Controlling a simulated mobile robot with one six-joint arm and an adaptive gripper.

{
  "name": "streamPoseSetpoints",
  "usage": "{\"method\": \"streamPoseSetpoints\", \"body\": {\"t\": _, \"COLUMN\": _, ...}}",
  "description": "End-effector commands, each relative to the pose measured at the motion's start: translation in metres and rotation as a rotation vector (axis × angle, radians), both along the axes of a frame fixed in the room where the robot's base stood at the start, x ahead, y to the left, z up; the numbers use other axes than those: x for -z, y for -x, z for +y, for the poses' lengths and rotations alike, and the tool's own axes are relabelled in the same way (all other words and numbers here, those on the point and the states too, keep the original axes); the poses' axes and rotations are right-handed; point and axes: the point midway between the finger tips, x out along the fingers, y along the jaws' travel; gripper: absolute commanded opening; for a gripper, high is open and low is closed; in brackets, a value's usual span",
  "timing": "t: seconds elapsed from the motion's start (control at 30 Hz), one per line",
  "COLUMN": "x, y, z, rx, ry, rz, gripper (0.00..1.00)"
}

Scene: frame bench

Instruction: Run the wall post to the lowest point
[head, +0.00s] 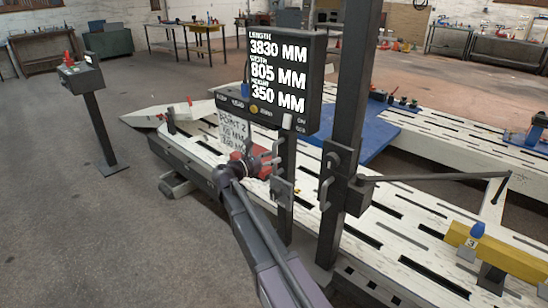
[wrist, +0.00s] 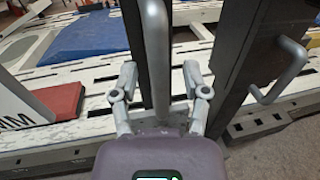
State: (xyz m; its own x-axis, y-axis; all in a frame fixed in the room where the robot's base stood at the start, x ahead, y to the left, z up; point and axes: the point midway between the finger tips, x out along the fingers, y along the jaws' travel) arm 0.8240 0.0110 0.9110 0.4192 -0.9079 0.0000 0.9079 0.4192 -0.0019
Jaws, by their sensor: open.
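The tall dark post (head: 352,90) stands at the bench edge in the head view. It carries a dark carriage (head: 338,158) with a grey handle (head: 325,190) and a thin pointer arm (head: 430,178) reaching right. My gripper (head: 270,163) is left of this post, by the display's post. In the wrist view my gripper (wrist: 163,72) is open. A grey upright bar (wrist: 157,50) shows between its fingers, with no clear contact. The tall post (wrist: 240,55) with its looped handle (wrist: 283,70) is right of the fingers.
A display board (head: 280,80) reads 3830, 805 and 350 mm. The slotted white bench (head: 400,240) runs behind the posts, with a blue mat (head: 365,135) and a yellow beam (head: 505,255). A pedestal box (head: 80,78) stands left.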

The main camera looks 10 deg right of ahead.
Motion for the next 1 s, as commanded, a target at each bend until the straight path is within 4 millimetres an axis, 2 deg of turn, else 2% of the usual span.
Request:
{"method": "streamPoseSetpoints", "body": {"t": 0.2, "x": 0.0000, "y": -0.0054, "z": -0.0112, "rx": -0.001, "ry": 0.000, "rz": 0.000, "gripper": 0.59}}
{"method": "streamPoseSetpoints", "body": {"t": 0.53, "x": 0.0000, "y": -0.0058, "z": -0.0122, "rx": -0.001, "ry": 0.000, "rz": 0.000, "gripper": 0.59}}
{"method": "streamPoseSetpoints", "body": {"t": 0.73, "x": 0.0000, "y": -0.0056, "z": -0.0122, "rx": -0.001, "ry": 0.000, "rz": 0.000, "gripper": 0.00}}
{"method": "streamPoseSetpoints", "body": {"t": 1.0, "x": 0.0001, "y": -0.0051, "z": -0.0122, "rx": 0.001, "ry": 0.000, "rz": 0.000, "gripper": 0.00}}
